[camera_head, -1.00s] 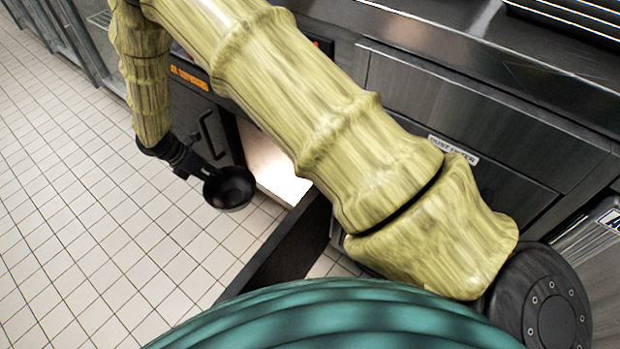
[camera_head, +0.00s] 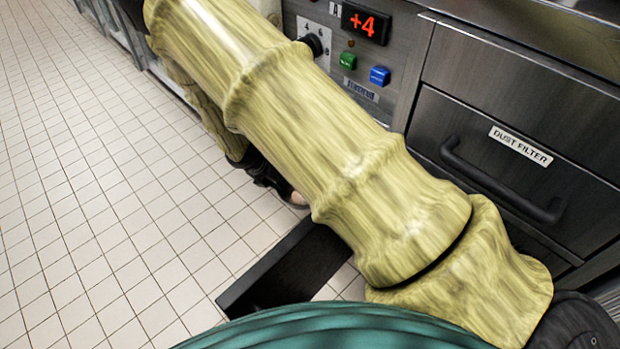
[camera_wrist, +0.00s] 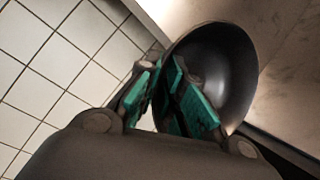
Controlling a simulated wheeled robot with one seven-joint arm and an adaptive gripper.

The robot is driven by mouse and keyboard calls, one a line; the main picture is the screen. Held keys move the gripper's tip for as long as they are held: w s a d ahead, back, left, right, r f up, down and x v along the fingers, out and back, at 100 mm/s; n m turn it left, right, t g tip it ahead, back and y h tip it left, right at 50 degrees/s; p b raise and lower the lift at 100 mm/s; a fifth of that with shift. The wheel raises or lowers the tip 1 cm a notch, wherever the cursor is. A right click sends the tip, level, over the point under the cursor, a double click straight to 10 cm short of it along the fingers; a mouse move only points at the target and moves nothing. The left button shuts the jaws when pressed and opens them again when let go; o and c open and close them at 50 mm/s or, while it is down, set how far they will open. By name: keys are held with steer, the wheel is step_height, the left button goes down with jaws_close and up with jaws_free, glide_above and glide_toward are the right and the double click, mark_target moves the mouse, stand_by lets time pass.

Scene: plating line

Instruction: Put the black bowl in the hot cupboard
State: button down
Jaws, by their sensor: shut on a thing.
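The black bowl (camera_wrist: 225,62) shows in the wrist view, tilted, with its hollow side partly facing the camera. My gripper (camera_wrist: 168,88) is shut on its rim, with green finger pads on either side of the wall. Beyond the bowl is a pale tan, lit surface (camera_wrist: 288,95), seemingly the hot cupboard's inside; I cannot tell whether the bowl touches it. In the head view my arm hides the bowl, most of my gripper and the cupboard opening.
A dark open panel (camera_head: 285,268), seemingly a door, sticks out over the floor in the head view. A drawer (camera_head: 510,150) labelled "DUST FILTER" and a control panel (camera_head: 372,55) with buttons line the right. The tiled floor (camera_head: 100,200) at left is clear.

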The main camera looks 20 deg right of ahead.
steer(key=d+b, duration=0.1)
steer(key=d, duration=0.2)
steer(key=w+d+b, duration=0.1)
steer(key=d, duration=0.2)
steer(key=w+d+b, duration=0.1)
steer(key=d, duration=0.3)
step_height(320, 180, down, 4)
steer(key=b, duration=0.3)
steer(key=shift+r, duration=0.25)
steer(key=c, duration=1.6)
jaws_free()
steer(key=shift+o, duration=0.2)
steer(key=p+v, duration=0.5)
steer(key=v, duration=0.7)
steer(key=shift+p, duration=0.35)
